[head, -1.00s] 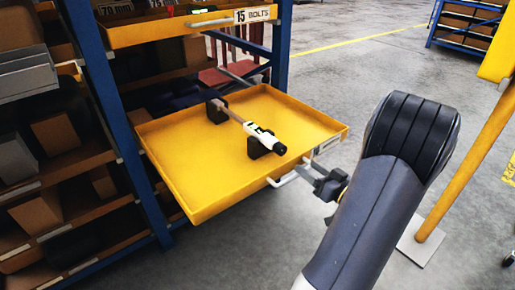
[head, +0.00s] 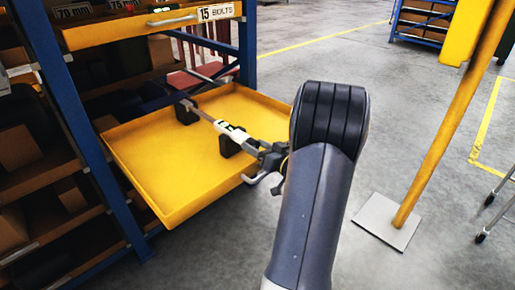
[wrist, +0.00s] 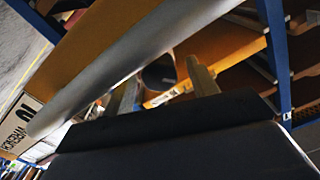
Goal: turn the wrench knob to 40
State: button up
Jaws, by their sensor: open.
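The torque wrench (head: 230,131) lies across two black cradles in the open yellow drawer (head: 165,195). It has a thin grey shaft and a white section, with its handle end toward my gripper (head: 267,153). My gripper is open at that near end, over the drawer's front edge. It largely hides the knob in the head view. In the wrist view, a dark round end, seemingly the knob (wrist: 158,72), shows between the two fingers of my gripper (wrist: 162,88). Contact cannot be told. The scale is too small to read.
The drawer's pale handle (head: 256,178) sticks out just below my gripper; a wide grey bar crosses the wrist view (wrist: 130,60). A drawer labelled 15 BOLTS (head: 150,24) is above. A yellow post (head: 430,130) stands to the right. Floor in between is clear.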

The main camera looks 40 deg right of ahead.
jog(key=shift+c, duration=0.4)
jog(key=c, duration=0.9)
jog(key=shift+n, duration=0.3)
jog(key=n+b, duration=0.1)
jog(key=n, duration=0.1)
jog(key=shift+f+n+b, duration=0.1)
jog(key=shift+n+b, duration=0.2)
jog(key=shift+a+n+b, duration=0.1)
jog(key=shift+n+b, duration=0.6)
jog(key=shift+n, duration=0.7)
jog(key=o, duration=1)
